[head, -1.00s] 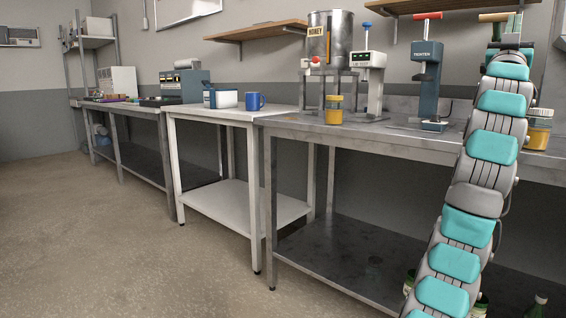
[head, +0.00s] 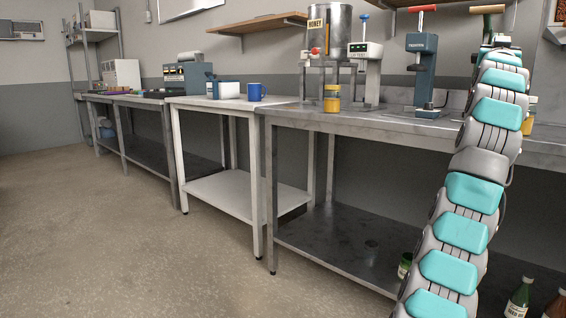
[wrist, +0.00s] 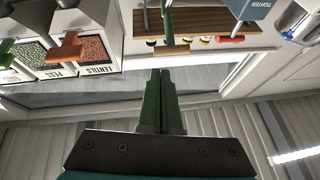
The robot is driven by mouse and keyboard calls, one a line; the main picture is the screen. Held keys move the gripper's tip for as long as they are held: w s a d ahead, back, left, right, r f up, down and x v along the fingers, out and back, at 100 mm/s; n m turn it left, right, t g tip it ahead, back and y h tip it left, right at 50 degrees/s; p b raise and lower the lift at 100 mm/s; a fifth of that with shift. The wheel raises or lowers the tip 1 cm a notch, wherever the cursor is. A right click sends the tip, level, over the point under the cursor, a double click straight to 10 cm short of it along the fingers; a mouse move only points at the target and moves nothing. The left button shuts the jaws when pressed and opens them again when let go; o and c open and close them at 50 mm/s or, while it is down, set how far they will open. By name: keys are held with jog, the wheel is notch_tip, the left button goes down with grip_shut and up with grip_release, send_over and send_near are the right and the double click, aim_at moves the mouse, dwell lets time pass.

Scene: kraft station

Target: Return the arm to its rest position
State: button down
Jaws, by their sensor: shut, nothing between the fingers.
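My arm, grey with teal pads, rises along the right side of the head view, in front of the steel bench (head: 300,115). Its far end is near the top right, and the gripper fingers cannot be made out there. In the wrist view my gripper (wrist: 161,72) shows as two dark green fingers lying together. It is shut and empty, with nothing held at the tips.
A honey tank (head: 330,35), honey jar (head: 331,100), white press (head: 366,65) and blue tightening press (head: 421,70) stand on the bench. A blue mug (head: 256,92) is on the white table (head: 200,104). Bottles (head: 519,298) stand low right. Floor at left is clear.

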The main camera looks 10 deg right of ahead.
jog(key=w+a+f+n+g+y+b, duration=0.2)
jog(key=w+a+f+n+y+b, duration=0.15)
jog(key=w+a+f+y, duration=1)
jog(key=s+a+f+n+g+y+b, duration=0.1)
jog(key=s+a+f+n+g, duration=0.2)
jog(key=a+f, duration=0.75)
jog(key=s+a+f+n+g+y, duration=0.15)
jog(key=s+a+f, duration=0.35)
jog(key=a+f, duration=0.55)
jog(key=s+a+f+g+b, duration=0.1)
jog(key=s+a+f+g, duration=0.3)
jog(key=s+f, duration=0.45)
jog(key=s+a+f+g+b, duration=0.1)
jog(key=s+a+f+g, duration=0.1)
jog(key=s+a+f, duration=0.7)
jog(key=s+f+g+b, duration=0.1)
jog(key=s+f+g, duration=0.1)
jog(key=s+f, duration=0.65)
jog(key=s+f+n+g, duration=0.1)
jog(key=s+f+g, duration=0.2)
jog(key=s, duration=1)
jog(key=s+f+g+b, duration=0.1)
jog(key=s+f+g, duration=0.1)
jog(key=s+f, duration=0.65)
notch_tip(320, 180, up, 18)
jog(key=s+p, duration=0.2)
jog(key=p, duration=1.3)
jog(key=shift+s+d, duration=0.15)
jog(key=shift+s, duration=0.05)
